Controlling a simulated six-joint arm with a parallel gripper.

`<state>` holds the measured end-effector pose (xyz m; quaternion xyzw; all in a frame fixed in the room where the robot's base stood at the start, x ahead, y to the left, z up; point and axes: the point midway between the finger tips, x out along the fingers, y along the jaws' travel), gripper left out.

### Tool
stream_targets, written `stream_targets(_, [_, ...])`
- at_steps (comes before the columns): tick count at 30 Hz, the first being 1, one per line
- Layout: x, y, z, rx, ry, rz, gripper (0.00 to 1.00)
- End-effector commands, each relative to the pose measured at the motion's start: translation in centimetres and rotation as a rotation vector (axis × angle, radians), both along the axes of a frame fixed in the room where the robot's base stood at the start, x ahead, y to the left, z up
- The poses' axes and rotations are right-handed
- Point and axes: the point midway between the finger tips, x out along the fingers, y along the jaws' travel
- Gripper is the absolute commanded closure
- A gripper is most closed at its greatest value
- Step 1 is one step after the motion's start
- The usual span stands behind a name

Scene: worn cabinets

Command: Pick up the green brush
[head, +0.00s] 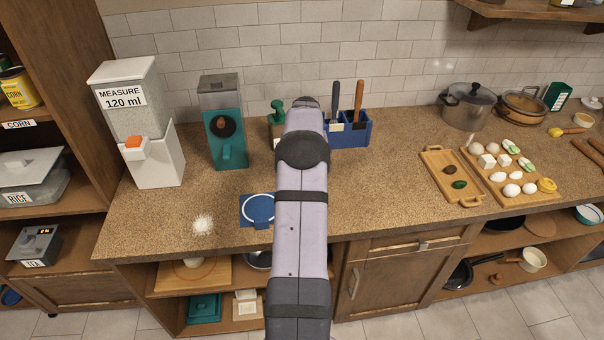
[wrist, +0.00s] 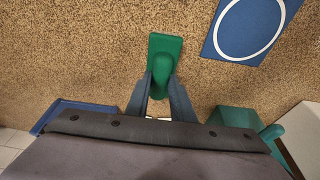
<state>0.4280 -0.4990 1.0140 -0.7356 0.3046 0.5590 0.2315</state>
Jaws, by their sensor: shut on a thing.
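The green brush (wrist: 165,45) lies between my gripper's two fingers in the wrist view, with its flat rectangular end reaching beyond the fingertips. My gripper (wrist: 160,79) is shut on its rounded green grip. In the head view, the brush (head: 277,107) shows just left of my arm, between the teal dispenser and the blue caddy. My arm hides part of the brush and my fingers there. I cannot tell whether the brush touches the counter.
The teal dispenser (head: 223,130) stands left of the brush. The blue caddy (head: 356,133) with two upright handled tools stands right.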

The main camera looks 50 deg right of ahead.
Motion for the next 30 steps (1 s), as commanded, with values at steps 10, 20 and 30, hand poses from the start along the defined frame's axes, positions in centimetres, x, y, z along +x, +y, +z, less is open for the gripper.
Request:
stream_targets(10, [0.0,-0.1,5.6,-0.003,-0.002,-0.001,1.00])
stream_targets(20, [0.0,0.0,7.8,-0.001,-0.001,-0.001,1.00])
stream_targets(30, [0.0,0.0,7.8,0.000,0.000,0.000,0.96])
